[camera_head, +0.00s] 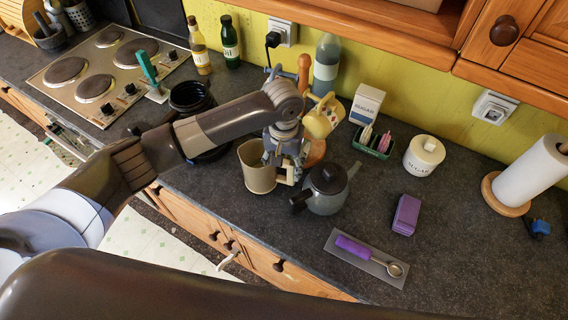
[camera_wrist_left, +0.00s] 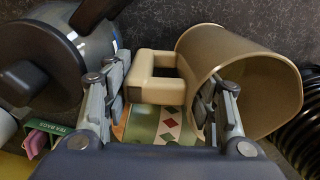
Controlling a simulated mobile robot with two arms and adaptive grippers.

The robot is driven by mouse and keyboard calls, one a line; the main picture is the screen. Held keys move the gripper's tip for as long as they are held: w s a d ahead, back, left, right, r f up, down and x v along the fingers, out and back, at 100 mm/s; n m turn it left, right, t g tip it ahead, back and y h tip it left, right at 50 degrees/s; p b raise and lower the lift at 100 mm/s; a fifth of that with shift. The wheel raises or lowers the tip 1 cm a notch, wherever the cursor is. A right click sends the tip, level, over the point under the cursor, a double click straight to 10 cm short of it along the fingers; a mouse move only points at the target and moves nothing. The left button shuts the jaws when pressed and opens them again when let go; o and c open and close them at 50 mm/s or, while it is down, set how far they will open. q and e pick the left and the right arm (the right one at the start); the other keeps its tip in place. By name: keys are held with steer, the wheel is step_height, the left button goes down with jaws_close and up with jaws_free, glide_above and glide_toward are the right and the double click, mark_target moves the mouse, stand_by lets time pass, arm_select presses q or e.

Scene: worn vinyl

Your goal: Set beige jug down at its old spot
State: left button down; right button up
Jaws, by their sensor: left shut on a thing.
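The beige jug (camera_head: 257,170) is upright near the counter's front edge in the head view. I cannot tell whether its base touches the counter. My left gripper (camera_head: 287,158) is at the jug's right side, shut on its handle. In the left wrist view the gripper (camera_wrist_left: 160,98) has its fingers on either side of the handle (camera_wrist_left: 158,62), and the jug (camera_wrist_left: 212,50) shows its open mouth. My right gripper is not in view.
A grey teapot (camera_head: 328,198) stands close to the jug's right. Black stacked pots (camera_head: 190,97) stand to the left.

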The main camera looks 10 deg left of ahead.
arm_select(q)
steer(key=shift+f, duration=0.65)
stand_by(0.7)
steer(key=c, duration=0.6)
jaws_free()
steer(key=shift+r, duration=0.15)
steer(key=shift+r, duration=3.85)
step_height(320, 180, up, 12)
